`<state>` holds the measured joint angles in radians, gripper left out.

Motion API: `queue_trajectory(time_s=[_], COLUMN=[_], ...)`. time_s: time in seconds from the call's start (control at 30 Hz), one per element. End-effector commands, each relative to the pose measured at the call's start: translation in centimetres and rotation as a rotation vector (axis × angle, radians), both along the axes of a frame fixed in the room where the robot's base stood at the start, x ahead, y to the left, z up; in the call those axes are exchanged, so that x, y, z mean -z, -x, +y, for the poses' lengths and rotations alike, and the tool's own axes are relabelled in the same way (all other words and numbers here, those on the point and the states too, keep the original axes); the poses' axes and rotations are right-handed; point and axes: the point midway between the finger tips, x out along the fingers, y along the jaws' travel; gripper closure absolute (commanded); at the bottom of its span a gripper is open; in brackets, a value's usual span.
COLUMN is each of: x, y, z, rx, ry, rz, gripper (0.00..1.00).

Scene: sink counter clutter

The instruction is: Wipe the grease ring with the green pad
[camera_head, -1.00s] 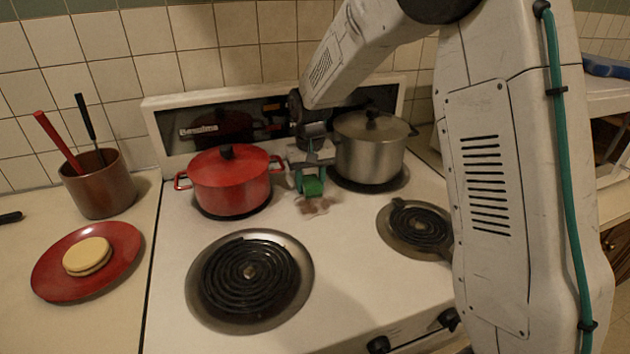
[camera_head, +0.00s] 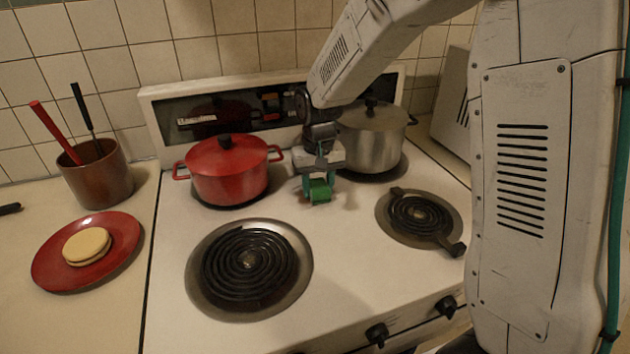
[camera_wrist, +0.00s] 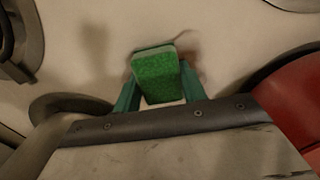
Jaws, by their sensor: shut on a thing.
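My gripper (camera_head: 319,190) is shut on the green pad (camera_head: 320,191) and holds it low at the white stovetop, between the red pot (camera_head: 228,172) and the steel pot (camera_head: 370,142). The wrist view shows the pad (camera_wrist: 157,75) between the green fingers of my gripper (camera_wrist: 160,88). A thin brownish mark, part of the grease ring (camera_wrist: 187,38), shows just beyond the pad's edge there. The rest of the ring is hidden under the pad or too faint to tell.
A red plate (camera_head: 55,272) with a pale round stack and a brown utensil crock (camera_head: 98,180) stand left. The stovetop's front middle is clear.

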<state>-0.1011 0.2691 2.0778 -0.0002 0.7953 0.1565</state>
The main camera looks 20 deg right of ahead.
Motion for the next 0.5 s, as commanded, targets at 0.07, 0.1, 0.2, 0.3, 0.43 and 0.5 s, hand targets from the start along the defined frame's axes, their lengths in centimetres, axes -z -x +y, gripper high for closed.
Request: queue_trajectory(time_s=[0.07,0.1,0.2,0.3,0.43,0.5], x=[-0.1,0.0,0.0,0.0,0.1,0.2], y=[0.4,0.5,0.7,1.3,2.4,3.1], z=[0.0,0.0,0.0,0.0,0.0,0.0], rx=[0.000,0.000,0.000,0.000,0.000,0.000], ry=[0.000,0.000,0.000,0.000,0.000,0.000], rz=[-0.001,-0.001,-0.001,-0.002,-0.002,-0.001], gripper=[0.80,0.80,0.80,0.80,0.80,0.80])
